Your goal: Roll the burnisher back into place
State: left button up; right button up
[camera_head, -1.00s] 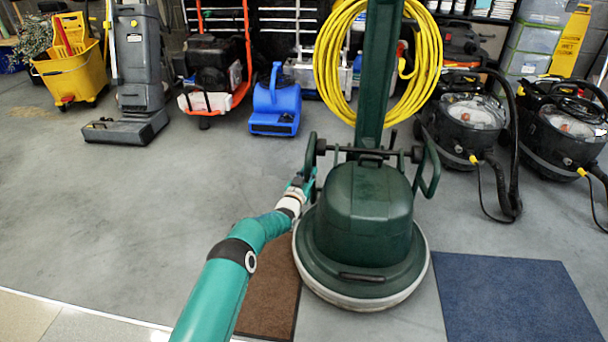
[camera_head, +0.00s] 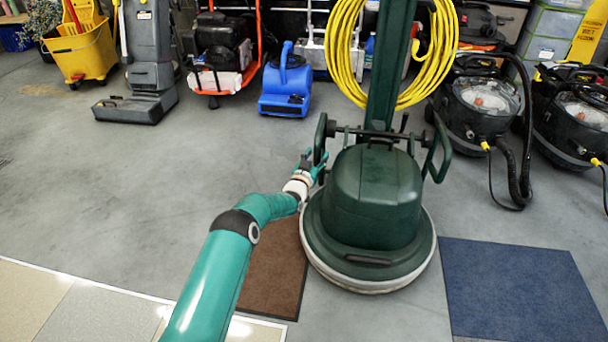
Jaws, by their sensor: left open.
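The burnisher (camera_head: 370,200) is a dark green floor machine with a round base, a pale skirt and an upright column. A coiled yellow cable (camera_head: 346,55) hangs on the column. It stands upright on the grey floor between a brown mat and a blue mat. My left gripper (camera_head: 312,165) is open beside the burnisher's left loop handle (camera_head: 321,140). I cannot tell whether its fingers touch or surround the handle. My right gripper is not in view.
The brown mat (camera_head: 268,280) lies at the burnisher's left, the blue mat (camera_head: 520,290) at its right. A blue blower (camera_head: 285,85), a grey upright machine (camera_head: 150,65) and a yellow bucket (camera_head: 85,50) stand behind. Black vacuums (camera_head: 478,100) stand at right. The floor at left is clear.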

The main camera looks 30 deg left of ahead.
pick_arm(q)
jog(key=s, duration=1.1)
jog(key=shift+d, duration=0.4)
